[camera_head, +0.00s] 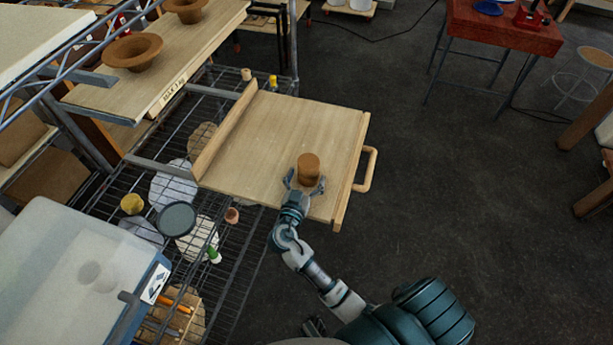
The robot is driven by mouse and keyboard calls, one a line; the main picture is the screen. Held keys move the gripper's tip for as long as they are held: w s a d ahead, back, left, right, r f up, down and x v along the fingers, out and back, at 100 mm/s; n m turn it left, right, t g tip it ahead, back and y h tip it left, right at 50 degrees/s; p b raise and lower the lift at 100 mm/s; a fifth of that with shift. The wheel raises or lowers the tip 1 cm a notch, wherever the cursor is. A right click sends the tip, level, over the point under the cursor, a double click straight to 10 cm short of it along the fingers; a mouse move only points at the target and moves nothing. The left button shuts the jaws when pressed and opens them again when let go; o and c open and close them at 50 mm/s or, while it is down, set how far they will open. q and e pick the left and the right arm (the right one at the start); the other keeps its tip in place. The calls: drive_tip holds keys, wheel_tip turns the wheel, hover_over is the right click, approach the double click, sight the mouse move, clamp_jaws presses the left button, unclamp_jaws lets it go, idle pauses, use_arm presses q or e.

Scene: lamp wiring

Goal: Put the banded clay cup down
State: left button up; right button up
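The clay cup (308,165) is a small brown-orange cylinder standing upright near the front right of a light wooden board (270,130). Any band on it is too small to make out. My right gripper (305,183) is at the near side of the cup, low over the board. Its fingers are spread wider than the cup, one to each side, with a visible gap at the left finger. The cup appears to rest on the board, but its base is partly hidden by the gripper.
The board has a raised strip at its left and a handle (369,170) at its right. A shelf board (190,55) with brown bowls (132,50) is at upper left. A wire rack (245,225) and pale tub (75,270) are lower left. The board's middle is clear.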

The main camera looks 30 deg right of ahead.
use_arm(q)
drive_tip(key=shift+a, duration=0.2)
use_arm(e)
drive_tip(key=shift+a, duration=0.25)
drive_tip(key=shift+a, duration=0.2)
use_arm(q)
drive_tip(key=w+r, duration=0.1)
drive_tip(key=w+r+b, duration=0.1)
drive_tip(key=r, duration=0.1)
drive_tip(key=shift+d+r, duration=0.15)
use_arm(e)
drive_tip(key=v, duration=1.1)
drive_tip(key=shift+s+a, duration=0.2)
drive_tip(key=shift+s, duration=0.1)
drive_tip(key=shift+r, duration=0.1)
